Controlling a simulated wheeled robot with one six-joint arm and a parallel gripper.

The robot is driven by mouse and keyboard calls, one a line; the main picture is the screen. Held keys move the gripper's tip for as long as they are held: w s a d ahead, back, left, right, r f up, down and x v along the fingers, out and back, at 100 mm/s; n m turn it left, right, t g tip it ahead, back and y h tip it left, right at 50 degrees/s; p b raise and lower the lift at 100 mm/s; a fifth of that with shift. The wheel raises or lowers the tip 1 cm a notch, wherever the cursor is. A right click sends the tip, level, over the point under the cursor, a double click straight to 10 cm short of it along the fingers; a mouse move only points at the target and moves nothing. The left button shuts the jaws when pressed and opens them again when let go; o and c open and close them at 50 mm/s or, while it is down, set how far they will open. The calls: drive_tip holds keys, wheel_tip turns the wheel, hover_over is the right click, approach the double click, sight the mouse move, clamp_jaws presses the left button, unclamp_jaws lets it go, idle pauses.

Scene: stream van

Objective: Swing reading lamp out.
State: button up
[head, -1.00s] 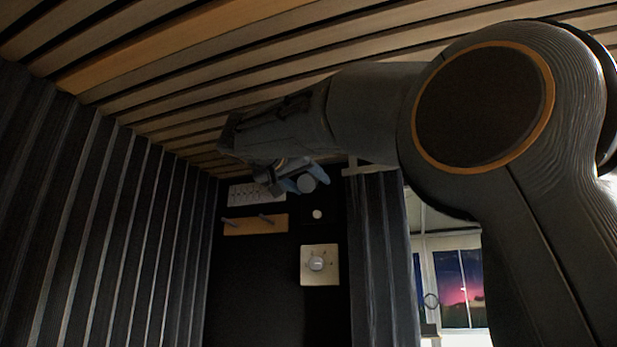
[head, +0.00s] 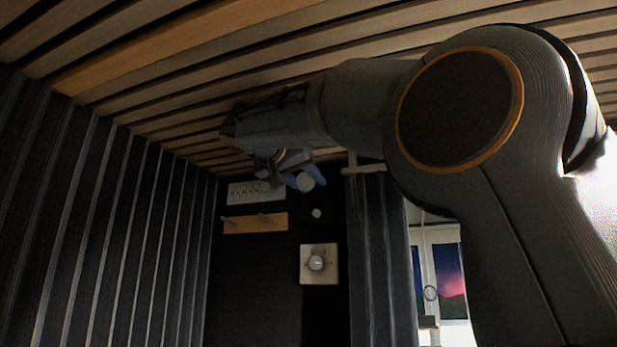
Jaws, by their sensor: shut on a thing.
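The reading lamp shows as a small pale round head (head: 305,182) at my gripper, in front of the dark end panel in the head view. My gripper (head: 291,175) is at the end of my arm, close under the slatted ceiling. Its bluish fingers are shut on the lamp, beside the round head. The lamp's stem and mount are not clearly visible, partly hidden by my gripper and lost against the dark panel.
A white switch panel (head: 250,192) and a wooden peg rail (head: 254,223) are on the dark end panel. A square plate with a round knob (head: 318,264) sits lower right. A dark curtain (head: 377,260) hangs right of it. The slatted ceiling (head: 200,60) is close above my arm.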

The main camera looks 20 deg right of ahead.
drive_tip(key=shift+r, duration=0.1)
drive_tip(key=o, duration=1)
drive_tip(key=shift+o, duration=0.2)
drive_tip(key=shift+f+b, duration=0.2)
drive_tip(key=shift+b, duration=0.35)
